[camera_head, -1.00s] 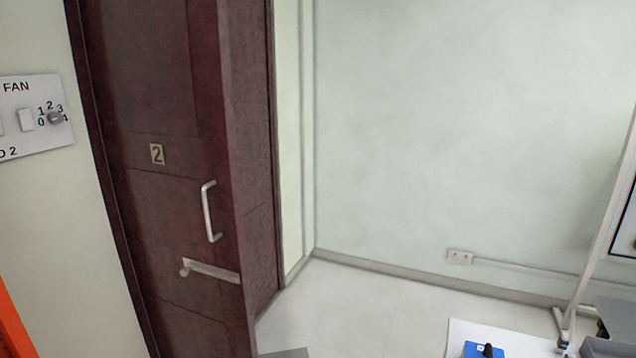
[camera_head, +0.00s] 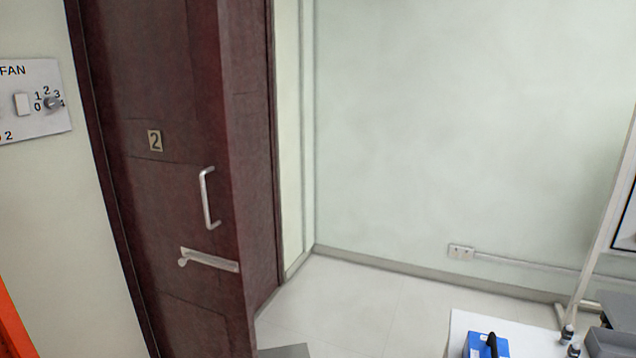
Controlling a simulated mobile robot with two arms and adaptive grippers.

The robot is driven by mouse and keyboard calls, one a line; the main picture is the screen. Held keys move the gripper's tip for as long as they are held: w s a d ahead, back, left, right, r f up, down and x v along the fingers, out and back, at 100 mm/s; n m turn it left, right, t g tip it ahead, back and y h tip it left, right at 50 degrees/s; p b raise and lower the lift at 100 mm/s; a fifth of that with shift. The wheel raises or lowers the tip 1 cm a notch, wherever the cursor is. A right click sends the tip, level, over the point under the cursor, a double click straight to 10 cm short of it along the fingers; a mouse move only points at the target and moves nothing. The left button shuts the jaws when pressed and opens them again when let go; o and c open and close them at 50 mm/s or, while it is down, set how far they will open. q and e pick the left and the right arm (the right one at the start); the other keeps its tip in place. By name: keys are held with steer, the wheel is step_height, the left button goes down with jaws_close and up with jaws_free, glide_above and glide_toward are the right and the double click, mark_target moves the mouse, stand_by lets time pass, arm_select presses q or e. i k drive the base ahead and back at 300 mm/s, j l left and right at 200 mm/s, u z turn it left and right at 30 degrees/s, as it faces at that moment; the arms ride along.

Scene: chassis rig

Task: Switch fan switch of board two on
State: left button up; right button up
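Part of a switch board (camera_head: 38,122) shows on the wall at the left edge in the head view. The rest of the board is cut off by the picture edge. I cannot tell the rocker's position. Neither of my grippers is in view.
A dark red door (camera_head: 160,210) marked 2, with a metal handle (camera_head: 207,198), stands right of the board. A wall socket (camera_head: 461,252) is low on the far wall. A blue object (camera_head: 480,347) sits on a white surface (camera_head: 515,335) at lower right. Floor (camera_head: 340,300) shows beyond the door.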

mark_target(21, 99)
steer(key=u, duration=1.4)
steer(key=i+l, duration=0.45)
steer(key=l, duration=0.15)
steer(key=i+l, duration=0.5)
steer(key=l+u, duration=0.05)
steer(key=l, duration=0.05)
